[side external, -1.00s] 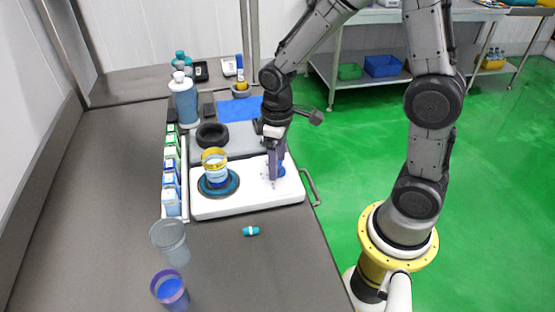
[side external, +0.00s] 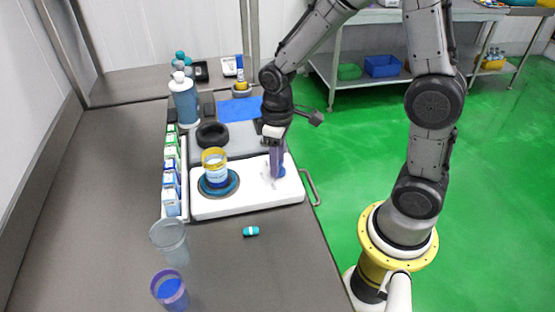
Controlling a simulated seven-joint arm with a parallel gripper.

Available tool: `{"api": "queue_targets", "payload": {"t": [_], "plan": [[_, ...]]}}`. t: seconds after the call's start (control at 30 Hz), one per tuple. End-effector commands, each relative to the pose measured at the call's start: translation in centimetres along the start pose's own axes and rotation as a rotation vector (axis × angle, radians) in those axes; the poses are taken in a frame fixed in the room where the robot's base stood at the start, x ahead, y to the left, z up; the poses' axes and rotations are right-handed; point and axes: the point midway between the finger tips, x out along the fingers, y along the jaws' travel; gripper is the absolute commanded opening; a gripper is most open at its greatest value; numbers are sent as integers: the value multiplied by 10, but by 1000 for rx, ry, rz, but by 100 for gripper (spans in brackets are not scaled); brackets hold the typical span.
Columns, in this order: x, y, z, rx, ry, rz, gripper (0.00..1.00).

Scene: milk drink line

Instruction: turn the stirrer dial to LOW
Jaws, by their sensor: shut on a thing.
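The stirrer (side external: 240,206) is a white flat unit on the grey bench. A yellow-rimmed cup (side external: 215,168) stands on its round blue and dark plate (side external: 233,190) at the left. The blue dial (side external: 281,171) is at the right end of the unit, partly hidden by my gripper. My gripper (side external: 277,174) points down at the dial, shut on it. The dial's marks and its setting are too small to read.
Several small cartons (side external: 171,180) stand in a row left of the stirrer. A clear cup (side external: 170,242), a purple-rimmed cup (side external: 170,290) and a small teal item (side external: 251,231) are in front. A black ring (side external: 212,135) and a blue mat (side external: 239,108) lie behind.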

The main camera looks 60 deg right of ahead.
Motion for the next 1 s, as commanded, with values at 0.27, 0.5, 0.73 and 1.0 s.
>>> {"api": "queue_targets", "payload": {"t": [0.27,0.5,0.73,1.0], "plan": [[0,0,0,160,0,1,0],[0,0,0,380,-1,1,0],[0,0,0,597,0,1,0],[0,1,0,815,0,1,0]]}}
